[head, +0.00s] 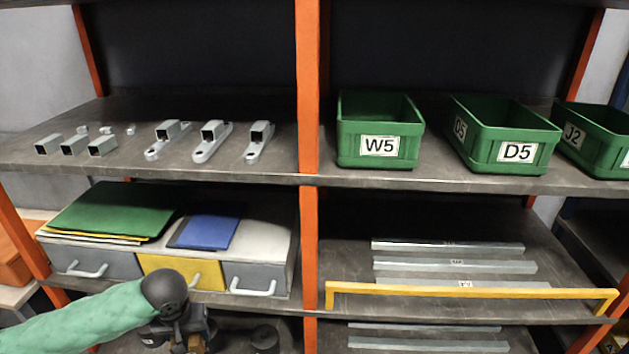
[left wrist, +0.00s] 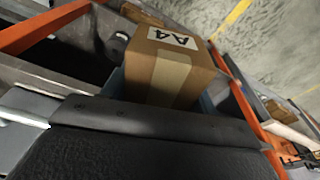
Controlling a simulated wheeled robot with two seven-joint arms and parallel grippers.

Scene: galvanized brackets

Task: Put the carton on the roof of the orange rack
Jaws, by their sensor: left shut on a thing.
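The carton (left wrist: 170,65) is a brown box with a white A4 label and a paler tape strip, in the left wrist view just beyond my gripper's black body. My left gripper (head: 188,338) is at the bottom of the head view, in front of the lower left of the rack. It is shut on the carton, of which only a small brown patch shows there; the fingertips are hard to make out. The orange rack (head: 308,110) has orange posts and dark grey shelves. Its roof is out of the head view. My right gripper is not in view.
Green bins (head: 380,145) and metal brackets (head: 210,143) stand on the upper shelf. Below are grey and yellow drawers (head: 180,272) under folders, and metal strips behind a yellow bar (head: 470,290). The left wrist view also shows another brown box (left wrist: 143,15).

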